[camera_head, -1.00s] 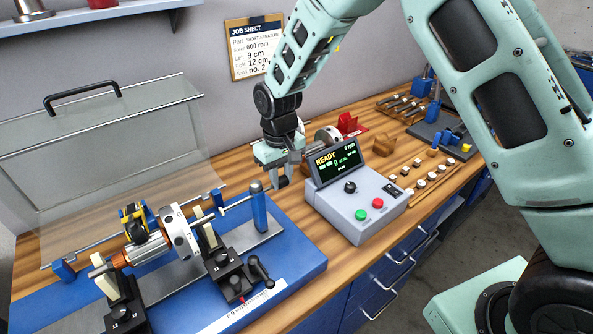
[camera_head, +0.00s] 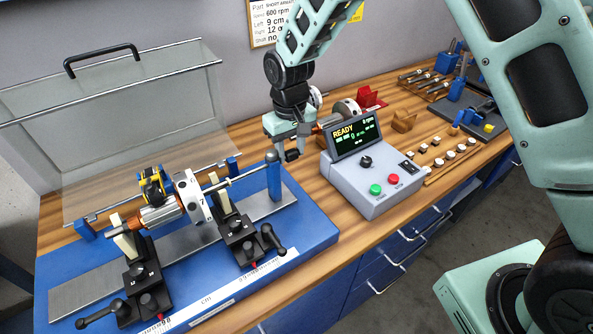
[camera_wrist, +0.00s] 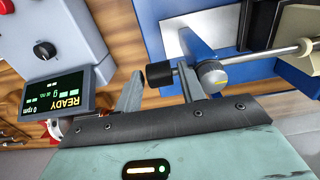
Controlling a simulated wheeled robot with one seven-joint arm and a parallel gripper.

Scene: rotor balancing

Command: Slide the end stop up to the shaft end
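The end stop is a grey rod (camera_head: 246,174) through a blue post (camera_head: 274,182) with a grey knob (camera_head: 271,156) on top. In the wrist view the rod (camera_wrist: 263,57), the grey knob (camera_wrist: 212,74) and a black end cap (camera_wrist: 158,73) show. My gripper (camera_head: 291,152) is just right of the post. In the wrist view its fingers (camera_wrist: 160,90) are apart, one on each side of the black cap, with visible gaps. The rotor (camera_head: 160,216) lies on two supports, its shaft pointing toward the rod. I cannot tell whether rod and shaft touch.
The console (camera_head: 365,170) showing READY stands close to the right of my gripper. The clear guard (camera_head: 130,130) is raised behind the rotor. Black clamps with levers (camera_head: 240,240) stand on the blue base (camera_head: 325,232). Small weights (camera_head: 437,163) lie farther right.

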